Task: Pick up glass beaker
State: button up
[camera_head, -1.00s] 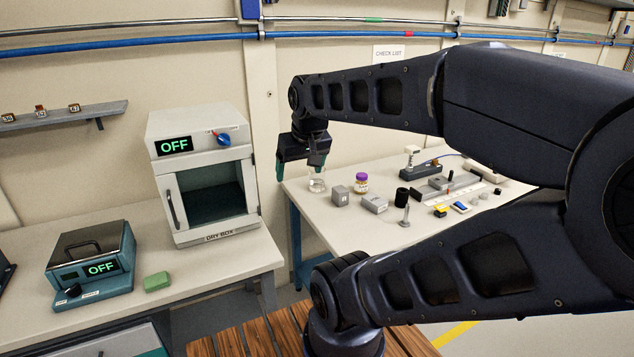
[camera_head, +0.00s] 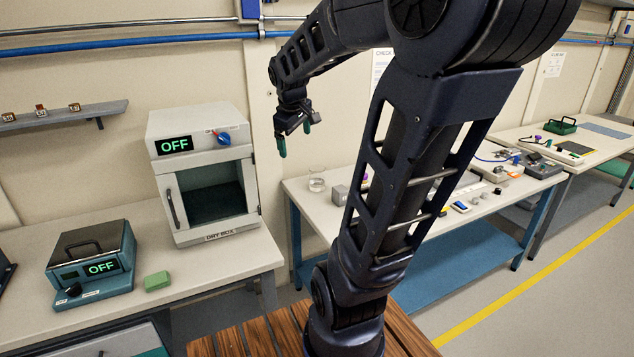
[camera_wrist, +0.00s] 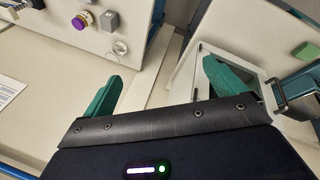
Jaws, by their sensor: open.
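The glass beaker (camera_head: 317,184) is small and clear and stands upright near the left end of the middle table. In the wrist view the beaker (camera_wrist: 120,48) shows at the upper left, beside a purple-capped jar. My gripper (camera_head: 295,139) has green fingers and is open and empty. It is above the table height, up and to the left of the beaker in the head view, and not touching it. In the wrist view the gripper's two fingers (camera_wrist: 162,75) stand wide apart with nothing between them.
The dry box (camera_head: 200,170) stands left of my gripper on the left bench, marked OFF. A grey block (camera_head: 340,194) and the purple-capped jar (camera_wrist: 82,20) are close to the beaker. A gap separates the left bench from the middle table (camera_head: 300,193).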

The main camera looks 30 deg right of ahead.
jog(key=w+d+f+n+h, duration=0.15)
jog(key=w+d+n, duration=0.35)
jog(key=w, duration=0.7)
jog(key=n+g, duration=0.2)
jog(key=n, duration=1.2)
send_over(317, 170)
jog(key=s+a, duration=0.4)
notch_tip(317, 170, down, 29)
jog(key=shift+t, duration=0.3)
jog(key=shift+d+x, duration=0.25)
jog(key=shift+x, duration=1.05)
jog(key=shift+d+x, duration=0.25)
jog(key=shift+x, duration=1.05)
jog(key=shift+s+r, duration=0.15)
jog(key=shift+s, duration=0.05)
jog(key=c, duration=1.2)
jog(key=shift+r, duration=0.15)
